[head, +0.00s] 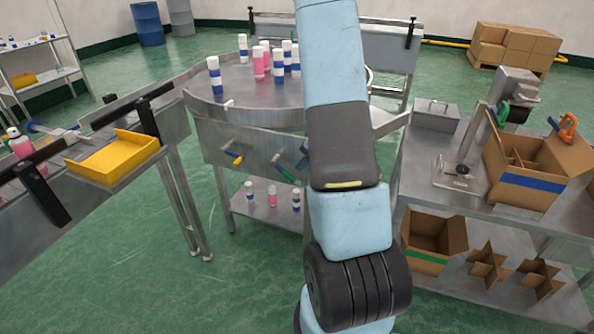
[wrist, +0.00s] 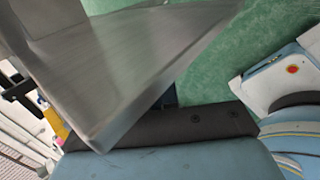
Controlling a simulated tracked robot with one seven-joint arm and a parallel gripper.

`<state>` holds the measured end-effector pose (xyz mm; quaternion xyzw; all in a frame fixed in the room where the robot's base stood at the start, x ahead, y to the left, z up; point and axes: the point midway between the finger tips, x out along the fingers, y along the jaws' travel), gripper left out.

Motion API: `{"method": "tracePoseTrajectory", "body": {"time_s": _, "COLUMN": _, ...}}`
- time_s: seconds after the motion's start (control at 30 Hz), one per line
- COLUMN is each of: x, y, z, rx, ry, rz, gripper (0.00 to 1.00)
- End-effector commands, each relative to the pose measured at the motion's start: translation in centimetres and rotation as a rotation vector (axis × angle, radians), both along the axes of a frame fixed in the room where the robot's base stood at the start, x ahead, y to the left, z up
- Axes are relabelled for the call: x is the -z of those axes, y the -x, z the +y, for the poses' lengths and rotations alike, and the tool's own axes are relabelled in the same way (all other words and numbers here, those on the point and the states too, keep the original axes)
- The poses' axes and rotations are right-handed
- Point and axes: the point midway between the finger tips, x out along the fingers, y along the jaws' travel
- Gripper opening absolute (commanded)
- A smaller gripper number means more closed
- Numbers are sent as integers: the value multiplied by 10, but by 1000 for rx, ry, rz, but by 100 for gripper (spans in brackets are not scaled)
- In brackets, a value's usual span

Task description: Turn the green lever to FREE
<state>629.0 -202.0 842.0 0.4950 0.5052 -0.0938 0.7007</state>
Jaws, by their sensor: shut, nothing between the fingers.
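In the head view, a lever with a green part (head: 285,174) sits on the front metal panel below the round table, just left of my arm. My arm partly covers this area, and I cannot read any lettering or tell the lever's setting. A grey-blue piece (head: 278,159) is just above the green part. My gripper does not show: my arm hides that area in the head view, and a close metal sheet (wrist: 120,60) fills much of the wrist view.
The round metal table (head: 215,100) carries several white, pink and blue cans. A yellow tray (head: 115,157) is on the left conveyor. At right, a bench holds an open carton (head: 525,190) and a small press stand (head: 462,172). Green floor (head: 150,270) is clear in front.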

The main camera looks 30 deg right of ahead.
Motion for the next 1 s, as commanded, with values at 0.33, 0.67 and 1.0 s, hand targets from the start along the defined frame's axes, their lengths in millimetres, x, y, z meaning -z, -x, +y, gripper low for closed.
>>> {"method": "tracePoseTrajectory", "body": {"time_s": 0.33, "x": 31, "y": -18, "z": 14, "rx": 0, "ry": 0, "rz": 0, "gripper": 0}}
{"method": "tracePoseTrajectory", "body": {"time_s": 0.67, "x": 35, "y": -21, "z": 16, "rx": 0, "ry": 1, "rz": -1, "gripper": 0}}
{"method": "tracePoseTrajectory", "body": {"time_s": 1.0, "x": 37, "y": -20, "z": 14, "rx": 3, "ry": -16, "rz": -18, "gripper": 0}}
